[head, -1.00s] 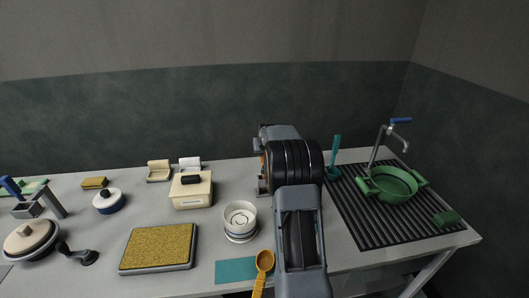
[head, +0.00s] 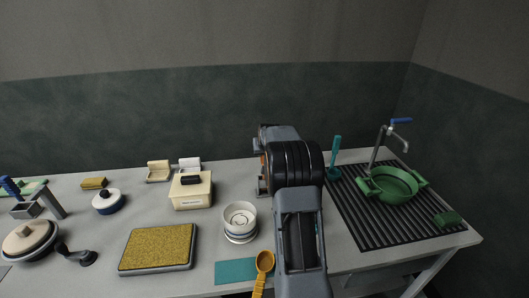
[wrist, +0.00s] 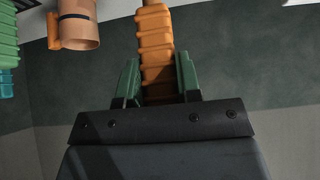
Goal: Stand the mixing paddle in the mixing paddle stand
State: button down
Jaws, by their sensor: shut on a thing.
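In the wrist view my gripper (wrist: 158,78) has its green fingers closed on both sides of an orange ribbed handle, which I take to be the mixing paddle (wrist: 155,40). The handle's far end runs out of the top of the picture, so the paddle's head is hidden. A terracotta cylinder with a dark band (wrist: 78,22) and an orange side tab shows at upper left, apart from the handle; it may be the mixing paddle stand. In the head view my arm hides the gripper, the paddle and most of the area behind it.
A teal-handled tool (head: 335,152) stands upright just right of my arm. Further right is a black ribbed mat (head: 370,222) with a green basin (head: 392,186) under a tap. A striped bowl (head: 239,220) and yellow scoop (head: 264,264) are close on the left.

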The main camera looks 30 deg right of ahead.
jog(key=shift+f+b, duration=0.5)
jog(key=shift+f, duration=0.1)
dwell(0.6)
jog(key=c, duration=0.7)
grip_release()
jog(key=shift+c, duration=0.2)
jog(key=shift+s+r, duration=0.1)
jog(key=shift+r, duration=0.05)
jog(key=v, duration=0.7)
jog(key=shift+s+p, duration=0.15)
jog(key=shift+p, duration=0.25)
dwell(0.5)
jog(key=shift+a+r, duration=0.1)
jog(key=shift+r, duration=0.15)
jog(key=shift+s, duration=0.1)
jog(key=b+v, duration=0.2)
jog(key=v, duration=1.1)
jog(key=shift+s+r, duration=0.25)
jog(key=shift+s, duration=0.05)
